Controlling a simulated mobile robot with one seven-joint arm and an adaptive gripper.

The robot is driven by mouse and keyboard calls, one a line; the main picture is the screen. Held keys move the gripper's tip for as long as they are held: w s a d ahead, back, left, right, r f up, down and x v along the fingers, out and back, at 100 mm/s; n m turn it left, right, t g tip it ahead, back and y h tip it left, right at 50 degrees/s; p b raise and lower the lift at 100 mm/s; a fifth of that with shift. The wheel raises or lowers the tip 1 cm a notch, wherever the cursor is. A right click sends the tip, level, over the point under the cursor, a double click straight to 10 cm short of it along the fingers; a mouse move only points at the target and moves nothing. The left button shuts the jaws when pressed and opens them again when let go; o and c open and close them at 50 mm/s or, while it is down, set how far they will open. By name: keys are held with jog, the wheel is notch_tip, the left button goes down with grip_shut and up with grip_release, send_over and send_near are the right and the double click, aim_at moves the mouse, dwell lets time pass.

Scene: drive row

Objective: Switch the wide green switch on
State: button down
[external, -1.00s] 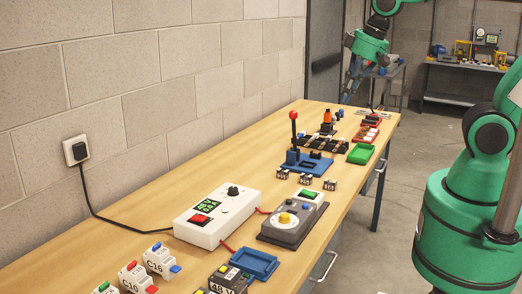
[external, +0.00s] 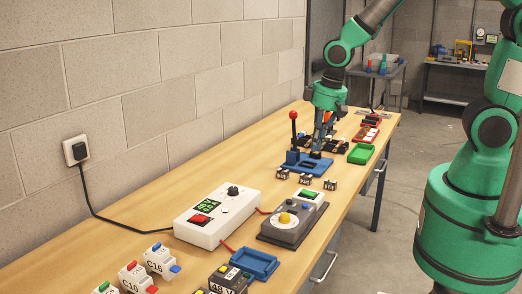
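A wide green switch (external: 309,194) sits on a small white plate at the far right end of the grey control box (external: 285,232). Whether it is on or off is too small to tell. My gripper (external: 318,150) points down over the blue base (external: 307,164) that carries a red-knobbed lever (external: 293,128). It is well beyond the green switch, toward the back of the table. Its fingers look dark and narrow; I cannot tell whether they are open or touching the base. The gripper partly hides an orange object behind it.
A white box (external: 215,218) with a red switch and a green display stands left of the grey box. Small black-and-white blocks (external: 305,180) lie between the switch and the blue base. A green tray (external: 361,154) is at the right edge. A blue tray (external: 255,264) lies in front.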

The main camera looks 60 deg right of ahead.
aim_at(304, 189)
jog(key=w+f, duration=0.1)
jog(key=f, duration=0.3)
jog(key=f+b, duration=0.1)
jog(key=f, duration=0.4)
jog(key=w+f+b, duration=0.1)
jog(key=f, duration=0.3)
jog(key=shift+w+f, duration=0.35)
